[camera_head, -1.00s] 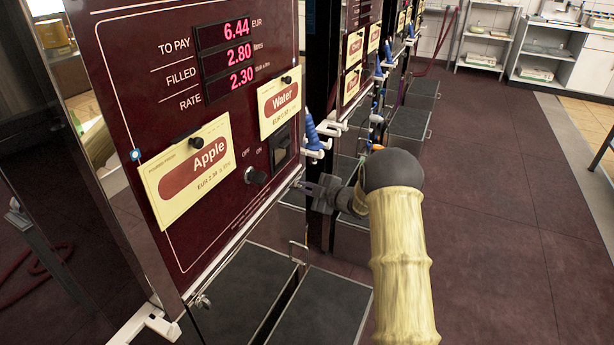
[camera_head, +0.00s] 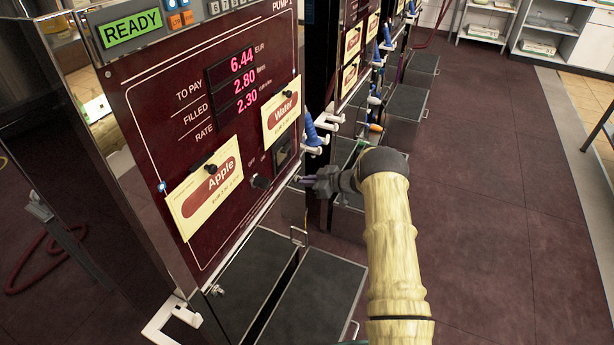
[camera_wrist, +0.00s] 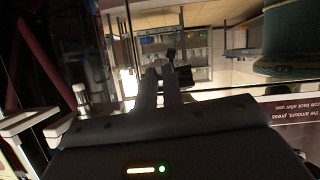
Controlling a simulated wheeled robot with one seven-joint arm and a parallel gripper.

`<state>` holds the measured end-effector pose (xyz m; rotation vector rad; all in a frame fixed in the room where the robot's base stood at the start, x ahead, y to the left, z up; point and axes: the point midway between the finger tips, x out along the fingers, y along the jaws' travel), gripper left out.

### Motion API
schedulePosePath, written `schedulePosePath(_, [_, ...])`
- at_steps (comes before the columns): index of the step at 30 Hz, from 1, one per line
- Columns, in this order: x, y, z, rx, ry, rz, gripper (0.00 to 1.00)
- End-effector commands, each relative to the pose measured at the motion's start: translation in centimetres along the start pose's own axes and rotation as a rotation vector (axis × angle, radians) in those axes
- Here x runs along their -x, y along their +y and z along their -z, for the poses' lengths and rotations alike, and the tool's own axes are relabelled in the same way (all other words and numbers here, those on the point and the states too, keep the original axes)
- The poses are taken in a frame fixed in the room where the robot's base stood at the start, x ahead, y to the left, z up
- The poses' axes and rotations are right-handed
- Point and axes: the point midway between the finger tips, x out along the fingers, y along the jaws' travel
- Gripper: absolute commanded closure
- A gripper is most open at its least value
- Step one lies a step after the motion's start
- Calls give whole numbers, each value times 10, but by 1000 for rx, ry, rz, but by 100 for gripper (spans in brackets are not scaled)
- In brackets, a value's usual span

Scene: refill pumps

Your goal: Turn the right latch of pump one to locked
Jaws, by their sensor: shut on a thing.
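Pump one is the dark red panel (camera_head: 150,130) on the left in the head view, with a lit READY display. My gripper (camera_head: 303,180) is at the panel's lower right edge, its fingers pointing left towards the panel. In the wrist view the two fingers (camera_wrist: 160,80) are close together, with a small dark piece (camera_wrist: 170,56) at their tips. The gripper is shut on this piece, which appears to be the right latch. The fingers hide most of it, so its turn cannot be read. A small metal latch (camera_head: 217,290) shows at the panel's lower left corner.
Blue nozzles (camera_head: 312,130) hang on white holders just right of the panel, close above my gripper. Dark trays (camera_head: 315,295) stand below it. More pumps line up behind. The floor (camera_head: 480,220) to the right is clear.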

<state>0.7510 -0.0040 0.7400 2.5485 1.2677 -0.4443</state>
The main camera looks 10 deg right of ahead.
Motion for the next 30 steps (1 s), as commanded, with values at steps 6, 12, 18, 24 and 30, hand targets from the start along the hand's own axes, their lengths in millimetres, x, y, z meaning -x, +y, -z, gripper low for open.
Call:
schedulePosePath(6, [0, 1, 0, -79, -1, 32, 100])
schedulePosePath(12, [0, 1, -1, -103, -1, 42, 100])
schedulePosePath(18, [0, 1, -1, -104, -1, 42, 100])
schedulePosePath(24, [0, 1, -1, -104, 0, 41, 74])
schedulePosePath(30, [0, 1, -1, -103, 0, 41, 70])
